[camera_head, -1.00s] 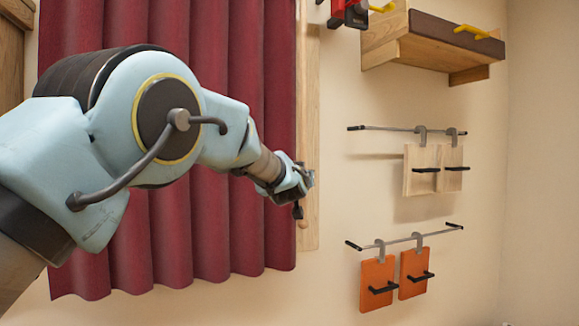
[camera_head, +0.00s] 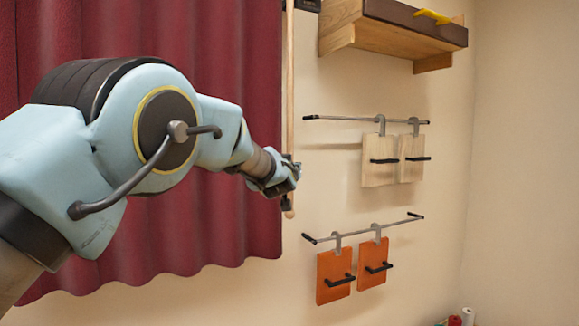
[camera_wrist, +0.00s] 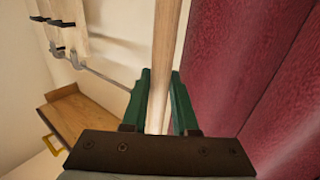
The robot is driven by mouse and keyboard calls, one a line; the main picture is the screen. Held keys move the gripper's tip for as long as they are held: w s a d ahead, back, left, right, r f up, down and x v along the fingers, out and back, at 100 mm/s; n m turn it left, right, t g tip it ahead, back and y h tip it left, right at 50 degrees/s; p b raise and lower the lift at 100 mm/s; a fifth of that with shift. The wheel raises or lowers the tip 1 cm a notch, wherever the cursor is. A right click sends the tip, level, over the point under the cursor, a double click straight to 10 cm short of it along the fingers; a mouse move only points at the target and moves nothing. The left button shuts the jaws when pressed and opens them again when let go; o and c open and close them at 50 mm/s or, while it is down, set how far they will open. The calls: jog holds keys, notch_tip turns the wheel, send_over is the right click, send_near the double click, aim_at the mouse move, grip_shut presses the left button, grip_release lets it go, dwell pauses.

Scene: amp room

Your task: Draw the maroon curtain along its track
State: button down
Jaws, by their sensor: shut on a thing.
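The maroon curtain (camera_head: 215,225) hangs in folds on the left in the head view; my arm covers part of it. It fills the right side of the wrist view (camera_wrist: 250,50). A slim wooden rod (camera_head: 290,75) hangs along the curtain's right edge. My gripper (camera_head: 289,180) is at the rod's lower part. In the wrist view, the green fingers of my gripper (camera_wrist: 159,100) are shut on the rod (camera_wrist: 168,35), one on each side. The curtain's track is out of view.
Right of the curtain, a rail (camera_head: 350,118) holds two pale wooden boards (camera_head: 378,165); a lower rail (camera_head: 360,231) holds two orange boards (camera_head: 334,275). A wooden shelf (camera_head: 390,38) is above. Bare wall lies farther right. Small red and white items (camera_head: 466,316) show at bottom right.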

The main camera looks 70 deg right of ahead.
jog(key=shift+s+r, duration=0.25)
jog(key=c, duration=0.7)
grip_release()
jog(key=shift+d+f, duration=0.2)
jog(key=shift+a, duration=0.1)
jog(key=b+v, duration=0.4)
jog(key=v, duration=0.6)
jog(key=shift+s+a+b, duration=0.1)
jog(key=shift+a+b, duration=0.2)
jog(key=shift+b, duration=0.05)
